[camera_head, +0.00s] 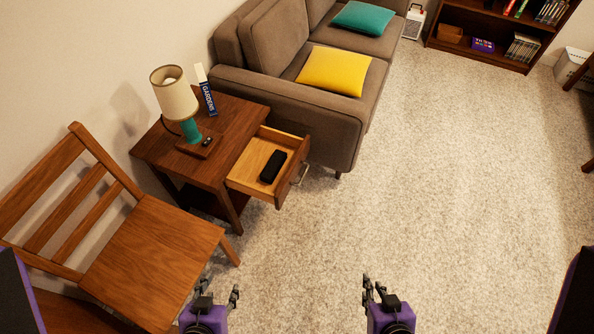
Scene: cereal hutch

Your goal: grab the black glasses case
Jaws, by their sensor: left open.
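The black glasses case (273,166) lies in the pulled-out drawer (250,167) of a dark wooden side table (225,130). It lies at an angle on the drawer's light wooden bottom. My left gripper (219,291) is at the bottom edge of the view, open and empty, well short of the drawer and to the lower left of the case. My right gripper (371,283) is at the bottom edge, right of the left one, and holds nothing that I can see. Its fingers are small in view, so its opening is unclear.
A wooden chair (155,260) stands left, close to the side table. A brown sofa (262,88) stands behind the table. The carpet (430,190) on the right is clear.

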